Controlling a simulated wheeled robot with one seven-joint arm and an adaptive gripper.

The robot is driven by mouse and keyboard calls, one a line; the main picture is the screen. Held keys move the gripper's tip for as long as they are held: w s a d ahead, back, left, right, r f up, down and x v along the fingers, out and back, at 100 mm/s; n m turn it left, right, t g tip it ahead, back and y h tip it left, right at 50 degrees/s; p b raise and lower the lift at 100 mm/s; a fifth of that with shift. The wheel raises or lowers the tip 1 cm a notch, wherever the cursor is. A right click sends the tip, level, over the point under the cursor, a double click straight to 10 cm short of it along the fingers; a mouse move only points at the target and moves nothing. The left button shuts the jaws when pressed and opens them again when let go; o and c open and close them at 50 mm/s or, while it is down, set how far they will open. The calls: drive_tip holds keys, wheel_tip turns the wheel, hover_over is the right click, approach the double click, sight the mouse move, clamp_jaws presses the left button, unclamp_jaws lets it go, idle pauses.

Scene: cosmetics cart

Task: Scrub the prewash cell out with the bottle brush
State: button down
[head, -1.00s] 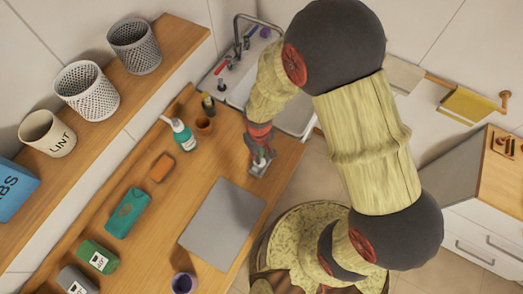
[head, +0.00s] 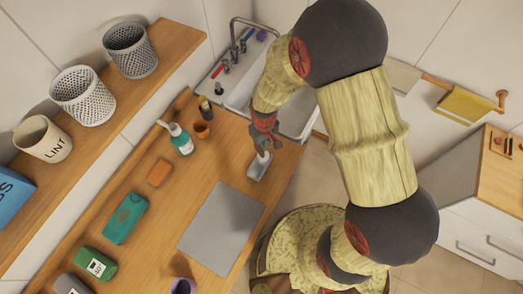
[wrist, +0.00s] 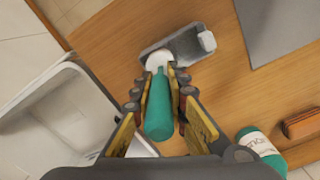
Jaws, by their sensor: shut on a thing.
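My gripper (head: 264,140) is shut on the bottle brush, which has a teal handle (wrist: 159,118) and a white head (wrist: 158,62). In the wrist view the handle is between my fingers (wrist: 161,86) and the head points away toward the counter. In the head view the white head (head: 263,158) shows below my gripper, over a grey holder (head: 257,173). The holder (wrist: 178,47) lies on the wooden counter; I cannot tell whether the brush touches it. The white sink (head: 239,94) with its basin is behind; its basin edge (wrist: 62,72) shows left in the wrist view. No cell is labelled.
A grey mat (head: 221,228) lies on the counter. The faucet (head: 236,45) rises behind the sink.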

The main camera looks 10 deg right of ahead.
drive_tip(key=shift+r+p, duration=2.9)
drive_tip(key=shift+r, duration=1.65)
